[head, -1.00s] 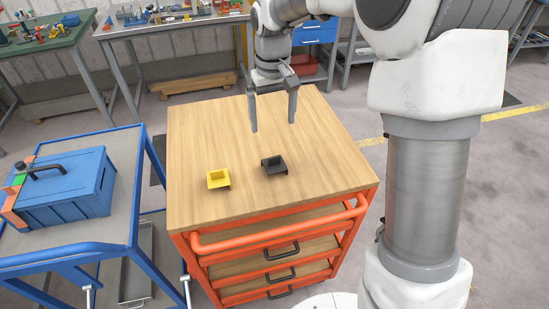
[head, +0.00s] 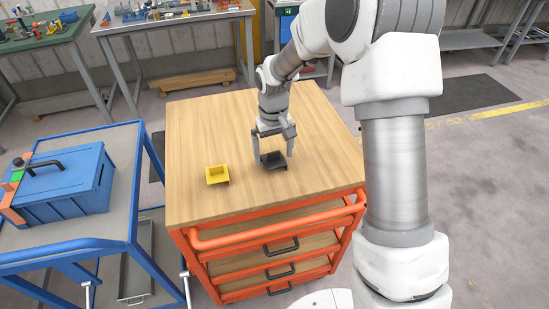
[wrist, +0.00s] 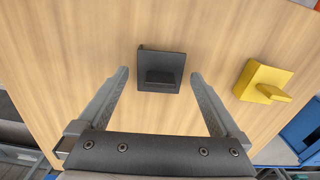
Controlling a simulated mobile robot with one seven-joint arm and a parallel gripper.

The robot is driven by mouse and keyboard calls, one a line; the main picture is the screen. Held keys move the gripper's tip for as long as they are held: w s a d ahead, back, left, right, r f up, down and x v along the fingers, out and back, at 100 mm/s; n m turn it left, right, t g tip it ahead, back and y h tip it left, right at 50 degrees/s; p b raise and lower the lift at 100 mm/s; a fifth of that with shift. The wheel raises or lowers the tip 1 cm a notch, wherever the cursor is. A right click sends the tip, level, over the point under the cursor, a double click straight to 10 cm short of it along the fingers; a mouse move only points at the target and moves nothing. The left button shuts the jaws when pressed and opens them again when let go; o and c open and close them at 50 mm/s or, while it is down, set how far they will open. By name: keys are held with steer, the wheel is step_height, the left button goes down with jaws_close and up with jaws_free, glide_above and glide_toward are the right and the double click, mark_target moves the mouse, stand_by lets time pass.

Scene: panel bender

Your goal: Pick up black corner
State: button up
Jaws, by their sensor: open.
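The black corner (head: 273,161) lies on the wooden top of the orange cart, near its middle. My gripper (head: 273,158) is open and low above the cart top, with its fingers around the black corner's position in the head view. In the wrist view the black corner (wrist: 161,70) lies just ahead of and between the two fingertips (wrist: 158,76), with a gap on each side. Nothing is held. The gripper partly covers the far side of the black corner in the head view.
A yellow corner (head: 217,174) lies to the left of the black one; it also shows in the wrist view (wrist: 262,82). A blue cart with a blue toolbox (head: 65,183) stands at the left. The rest of the wooden top (head: 205,125) is clear.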

steer(key=shift+f, duration=0.1)
steer(key=shift+c, duration=0.3)
steer(key=c, duration=1.2)
